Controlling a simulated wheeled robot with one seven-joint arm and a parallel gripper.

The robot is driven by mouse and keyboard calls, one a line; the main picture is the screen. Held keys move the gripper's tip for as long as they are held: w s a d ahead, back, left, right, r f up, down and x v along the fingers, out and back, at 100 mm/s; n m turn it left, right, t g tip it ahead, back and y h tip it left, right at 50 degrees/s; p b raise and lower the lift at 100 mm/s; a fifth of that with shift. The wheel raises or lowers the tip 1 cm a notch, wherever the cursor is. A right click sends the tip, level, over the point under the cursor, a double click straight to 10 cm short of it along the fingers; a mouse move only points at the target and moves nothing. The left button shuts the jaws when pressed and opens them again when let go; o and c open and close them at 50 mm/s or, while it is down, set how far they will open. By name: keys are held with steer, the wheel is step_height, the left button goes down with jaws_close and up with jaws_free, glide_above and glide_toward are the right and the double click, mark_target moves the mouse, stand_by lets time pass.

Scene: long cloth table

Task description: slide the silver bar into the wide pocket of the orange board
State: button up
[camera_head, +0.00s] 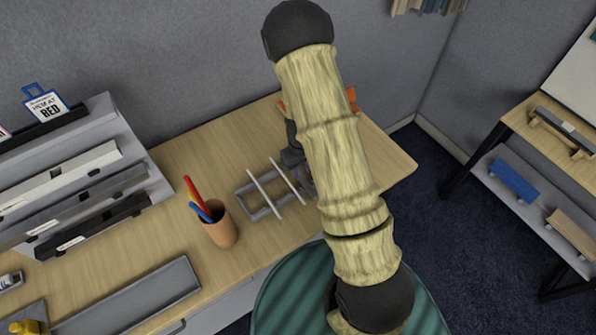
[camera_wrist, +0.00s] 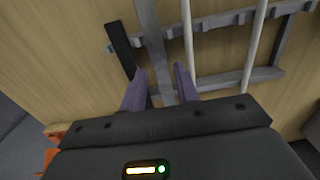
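The silver bar (camera_wrist: 150,35) is a flat grey strip lying across a grey rack (camera_wrist: 212,20) in the wrist view. My gripper (camera_wrist: 161,69) is over it, with its two purple fingers apart on either side of the bar; a gap shows at the right finger. In the head view my arm hides the bar and fingertips. The orange board (camera_head: 350,98) is behind my arm at the far end of the table, mostly hidden. An orange edge (camera_wrist: 50,158) shows at lower left in the wrist view. Its wide pocket cannot be made out.
Two white rods (camera_head: 265,194) lie across the same rack. A black bar (camera_wrist: 121,48) is close to the left finger. A pen cup (camera_head: 220,230) stands left of the rack. A stepped grey stand (camera_head: 100,190) with long bars fills the table's left.

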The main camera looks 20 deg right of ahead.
steer(key=shift+f, duration=1.1)
jaws_close()
